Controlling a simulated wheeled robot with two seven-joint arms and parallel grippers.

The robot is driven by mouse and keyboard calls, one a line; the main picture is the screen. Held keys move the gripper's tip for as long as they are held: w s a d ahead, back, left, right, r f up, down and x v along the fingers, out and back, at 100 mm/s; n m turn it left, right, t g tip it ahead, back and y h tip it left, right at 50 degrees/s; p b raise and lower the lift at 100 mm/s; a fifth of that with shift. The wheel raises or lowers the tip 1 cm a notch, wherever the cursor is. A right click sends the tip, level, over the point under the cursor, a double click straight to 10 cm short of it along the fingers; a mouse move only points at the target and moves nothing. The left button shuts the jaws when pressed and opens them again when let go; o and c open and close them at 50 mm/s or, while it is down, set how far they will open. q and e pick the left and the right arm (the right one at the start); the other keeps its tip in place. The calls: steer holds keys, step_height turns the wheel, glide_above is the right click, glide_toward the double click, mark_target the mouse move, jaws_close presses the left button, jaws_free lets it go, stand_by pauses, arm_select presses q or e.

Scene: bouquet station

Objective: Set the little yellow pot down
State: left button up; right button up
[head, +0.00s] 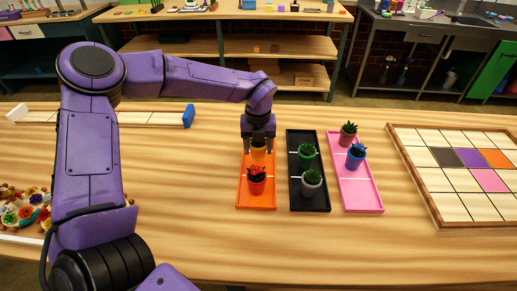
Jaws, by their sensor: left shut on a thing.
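The little yellow pot (258,153) is at the far part of the orange tray (261,201), directly behind a red pot (257,186) with a red-tipped plant. My left gripper (258,147) points down from above and is shut on the yellow pot. I cannot tell whether the pot's base touches the tray. Its plant is hidden by the gripper. My right gripper is not in view.
A black tray (295,203) beside it holds a green pot (307,157) and a grey pot (312,187). A tiled board (455,206) lies at right.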

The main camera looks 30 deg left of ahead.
arm_select(q)
step_height(320, 180, down, 2)
steer(key=shift+f+p, duration=0.1)
steer(key=shift+p, duration=0.2)
steer(key=shift+d+f, duration=0.1)
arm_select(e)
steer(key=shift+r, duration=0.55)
arm_select(q)
steer(key=shift+f+b, duration=0.2)
steer(key=shift+b, duration=0.1)
steer(key=o, duration=1.3)
steer(key=shift+o, duration=0.2)
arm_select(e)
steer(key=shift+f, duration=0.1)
